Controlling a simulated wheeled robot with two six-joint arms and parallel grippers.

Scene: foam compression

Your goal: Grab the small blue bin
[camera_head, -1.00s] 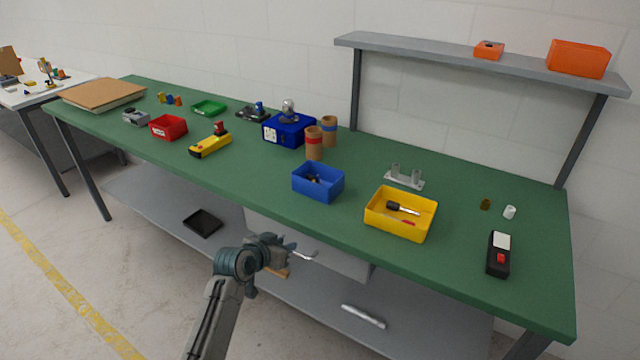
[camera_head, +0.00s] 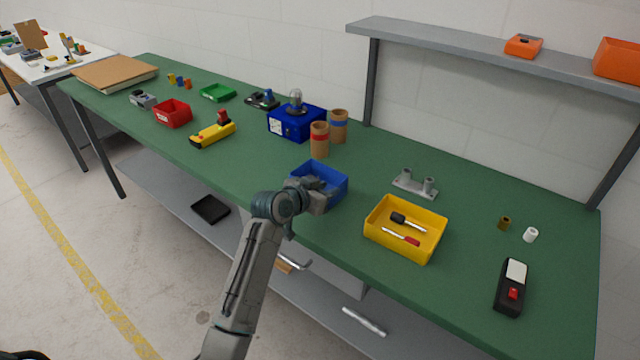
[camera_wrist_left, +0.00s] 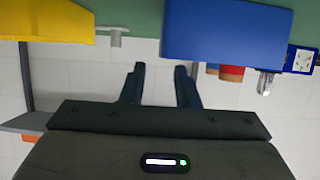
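The small blue bin (camera_head: 323,177) stands on the green table near its front edge. The near part of it is hidden by my left gripper (camera_head: 312,193), which is in front of it. In the left wrist view the blue bin (camera_wrist_left: 228,32) fills the upper right, beyond the fingertips and mostly to the right of them. The left gripper's two fingers (camera_wrist_left: 160,68) are apart with nothing between them, so it is open. Whether it touches the bin I cannot tell. My right gripper is in neither view.
A yellow bin (camera_head: 376,242) with tools stands to the right of the blue bin. Cardboard tubes (camera_head: 319,140) and a dark blue box (camera_head: 296,122) stand behind it. A grey bracket (camera_head: 414,186) lies to the back right. Bare green tabletop (camera_head: 255,165) lies to the left.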

